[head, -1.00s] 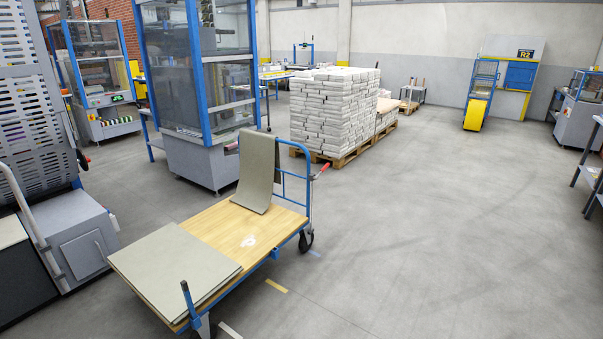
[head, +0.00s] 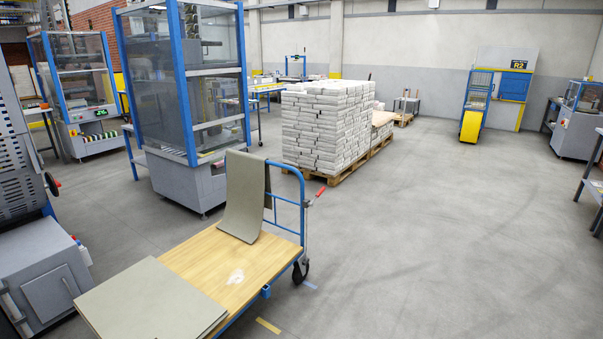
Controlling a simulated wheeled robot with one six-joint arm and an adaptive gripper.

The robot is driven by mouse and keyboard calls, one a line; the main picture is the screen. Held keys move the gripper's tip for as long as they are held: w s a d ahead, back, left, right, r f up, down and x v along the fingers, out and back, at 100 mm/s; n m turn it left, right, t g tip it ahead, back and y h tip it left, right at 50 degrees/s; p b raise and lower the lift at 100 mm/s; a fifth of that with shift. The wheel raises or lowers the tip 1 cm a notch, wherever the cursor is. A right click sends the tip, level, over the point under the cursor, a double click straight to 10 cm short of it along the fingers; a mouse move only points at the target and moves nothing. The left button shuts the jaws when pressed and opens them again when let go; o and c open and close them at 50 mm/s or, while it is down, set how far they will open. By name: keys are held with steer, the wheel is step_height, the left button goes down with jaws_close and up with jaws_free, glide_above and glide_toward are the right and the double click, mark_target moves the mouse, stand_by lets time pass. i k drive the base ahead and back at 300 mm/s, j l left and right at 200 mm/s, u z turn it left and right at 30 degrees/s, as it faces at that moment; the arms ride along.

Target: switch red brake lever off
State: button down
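The red brake lever (head: 320,191) sticks out to the upper right from the side of the blue push-handle frame (head: 303,215) of a flatbed cart. The cart has a wooden deck (head: 205,252) and stands in the lower middle of the head view. A grey-green sheet (head: 243,195) drapes over the handle frame and down onto the deck. A flat grey-green board (head: 150,303) lies on the deck's near end. A black caster wheel (head: 300,271) shows below the handle end. My gripper is not in the head view.
A pallet (head: 335,176) stacked with white newspaper bundles (head: 325,125) stands behind the cart. A tall blue-framed machine (head: 190,180) is behind it to the left, and a grey machine (head: 45,275) stands at the near left. The floor (head: 430,240) right of the cart is clear.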

mark_target(323, 188)
steer(key=i, duration=3.9)
steer(key=z, duration=0.5)
